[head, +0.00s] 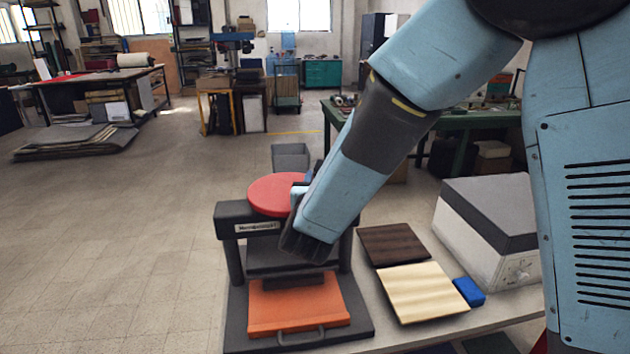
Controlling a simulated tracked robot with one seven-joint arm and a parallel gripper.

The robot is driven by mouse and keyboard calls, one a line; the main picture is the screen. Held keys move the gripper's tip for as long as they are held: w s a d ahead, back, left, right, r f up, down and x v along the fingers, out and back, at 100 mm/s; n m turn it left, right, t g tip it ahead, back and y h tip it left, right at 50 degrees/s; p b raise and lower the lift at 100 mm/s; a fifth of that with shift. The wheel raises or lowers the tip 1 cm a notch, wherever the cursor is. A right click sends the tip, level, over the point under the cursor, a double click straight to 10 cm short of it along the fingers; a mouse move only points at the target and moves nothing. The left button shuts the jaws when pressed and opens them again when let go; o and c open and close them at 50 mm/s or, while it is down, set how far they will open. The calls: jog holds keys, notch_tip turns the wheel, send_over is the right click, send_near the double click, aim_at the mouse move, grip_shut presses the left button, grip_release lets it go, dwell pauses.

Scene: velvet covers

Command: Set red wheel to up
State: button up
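The red wheel (270,193) is a flat round disc lying level on top of a dark press (232,212) with a white label on its crossbar. Its right part is hidden by my arm. A dark pressing plate (262,254) hangs below the crossbar. An orange tray (296,306) with a front handle sits in the press below it.
Right of the press on the table lie a dark wood board (391,244), a pale board (424,292) and a blue block (469,291). A grey bin (290,157) is behind the press.

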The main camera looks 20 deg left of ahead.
jog(key=o, duration=0.3)
jog(key=shift+s+a, duration=0.1)
jog(key=shift+a, duration=0.1)
jog(key=shift+o, duration=0.2)
jog(key=shift+s+d, duration=0.1)
jog(key=s+d, duration=0.2)
jog(key=s, duration=1.1)
jog(key=shift+s, duration=0.2)
jog(key=shift+d, duration=0.2)
